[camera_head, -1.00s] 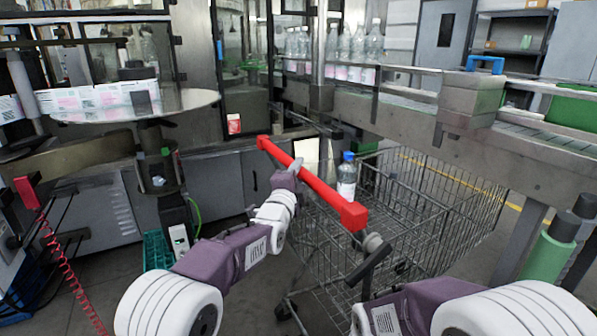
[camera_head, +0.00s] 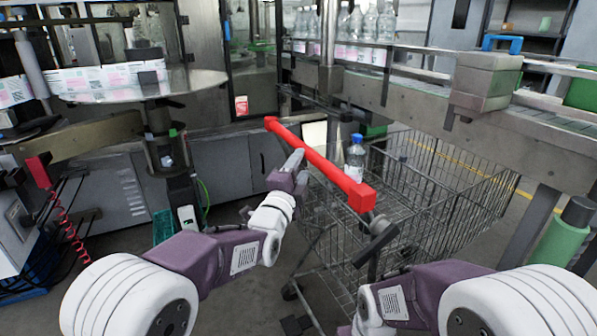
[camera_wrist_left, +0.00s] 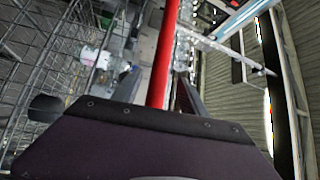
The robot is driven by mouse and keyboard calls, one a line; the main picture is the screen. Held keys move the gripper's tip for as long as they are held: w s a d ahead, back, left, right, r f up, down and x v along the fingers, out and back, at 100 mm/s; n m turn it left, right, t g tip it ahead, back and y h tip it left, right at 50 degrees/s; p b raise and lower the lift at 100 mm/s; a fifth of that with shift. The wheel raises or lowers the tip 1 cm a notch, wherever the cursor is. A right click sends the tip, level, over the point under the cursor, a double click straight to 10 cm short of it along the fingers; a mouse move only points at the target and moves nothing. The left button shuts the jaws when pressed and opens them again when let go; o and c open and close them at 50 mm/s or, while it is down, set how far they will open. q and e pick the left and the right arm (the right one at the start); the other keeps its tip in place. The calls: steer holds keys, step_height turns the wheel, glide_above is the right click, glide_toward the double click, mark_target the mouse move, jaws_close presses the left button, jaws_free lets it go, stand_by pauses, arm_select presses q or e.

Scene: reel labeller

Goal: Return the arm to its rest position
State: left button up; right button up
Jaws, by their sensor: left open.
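My left gripper (camera_head: 297,160) is open at the red handle bar (camera_head: 325,168) of a wire shopping cart. In the left wrist view the red bar (camera_wrist_left: 163,60) runs up between the two spread fingers; contact cannot be told. My left arm (camera_head: 215,255) reaches in from the lower left, bent at the elbow.
The wire cart (camera_head: 430,175) stands ahead, with a blue-capped bottle (camera_head: 355,153) by its handle. A conveyor (camera_head: 420,105) with bottles runs behind it. A round table (camera_head: 190,80) with labelled items stands left, and a green cylinder (camera_head: 562,240) right.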

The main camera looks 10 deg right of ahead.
arm_select(q)
steer(key=shift+s+a+f, duration=0.1)
steer(key=shift+s+a, duration=0.2)
steer(key=shift+s, duration=0.3)
